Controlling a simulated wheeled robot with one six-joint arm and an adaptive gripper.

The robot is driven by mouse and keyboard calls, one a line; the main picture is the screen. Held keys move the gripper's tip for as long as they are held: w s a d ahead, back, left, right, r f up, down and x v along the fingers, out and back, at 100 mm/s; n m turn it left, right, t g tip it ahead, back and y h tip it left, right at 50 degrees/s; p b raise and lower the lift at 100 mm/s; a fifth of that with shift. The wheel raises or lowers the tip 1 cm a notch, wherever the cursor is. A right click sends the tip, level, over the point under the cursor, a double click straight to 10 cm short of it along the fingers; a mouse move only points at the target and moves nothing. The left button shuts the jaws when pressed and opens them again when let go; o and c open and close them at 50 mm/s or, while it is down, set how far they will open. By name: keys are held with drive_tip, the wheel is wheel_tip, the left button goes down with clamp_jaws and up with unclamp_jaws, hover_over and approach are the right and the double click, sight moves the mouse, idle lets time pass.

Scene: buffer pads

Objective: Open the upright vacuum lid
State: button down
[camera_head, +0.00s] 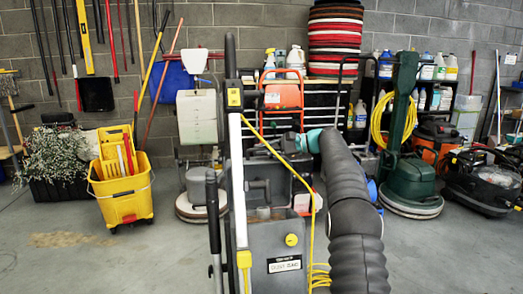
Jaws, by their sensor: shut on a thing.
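The upright vacuum (268,232) stands in the centre foreground. It has a dark grey body, a yellow round knob, a label plate and a tall white-and-black handle with yellow parts. Its lid (278,180) is at the upper part of the body, partly covered; how far it stands open is hard to tell. My thick dark ribbed arm comes in from the lower right and ends in a teal wrist. My gripper (262,149) is small and dark beyond the wrist, at the lid's upper edge behind the handle. It appears shut on the lid; the fingertips are hard to make out.
A yellow mop bucket (122,190) stands on the left by a planter. Floor machines (408,185) stand at the right. A thin yellow cord (312,215) hangs beside the vacuum. Shelves and stacked pads (335,40) line the back wall. The left front floor is clear.

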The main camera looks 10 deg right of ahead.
drive_tip(key=c, duration=1.2)
unclamp_jaws()
drive_tip(key=v, duration=1.2)
